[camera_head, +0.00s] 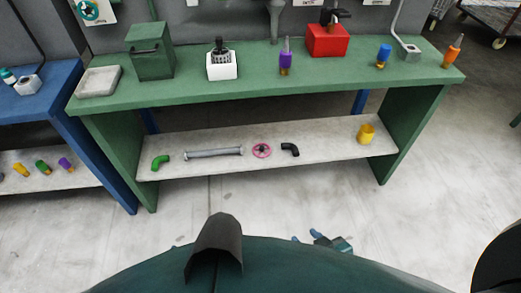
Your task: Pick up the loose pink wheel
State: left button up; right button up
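The loose pink wheel (261,150) is a small handwheel on the pale lower shelf of the green workbench. It sits between a grey pipe (214,152) on its left and a black elbow (290,149) on its right, with small gaps. My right gripper (305,237) shows low in the picture, partly hidden behind my own body. Its two blue fingertips are apart with nothing visible between them. It is well short of the shelf and apart from the wheel. My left gripper is not in view.
The lower shelf (335,149) also holds a green elbow (160,162) and a yellow cup-like part (366,133). The green benchtop (190,89) overhangs it, carrying a green box (150,52) and a red box (327,40). A blue bench (105,165) stands left. The floor before the shelf is clear.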

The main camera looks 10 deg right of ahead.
aim_at(262, 149)
jog(key=i+l, duration=0.1)
jog(key=l, duration=0.2)
jog(key=i+l, duration=0.1)
jog(key=l, duration=0.15)
jog(key=i+l, duration=0.1)
jog(key=l, duration=0.2)
jog(key=i+l, duration=0.2)
jog(key=i, duration=0.2)
jog(key=i+l, duration=0.2)
jog(key=i, duration=0.2)
jog(key=i+l, duration=0.2)
jog(key=i, duration=0.2)
jog(key=i+u, duration=0.05)
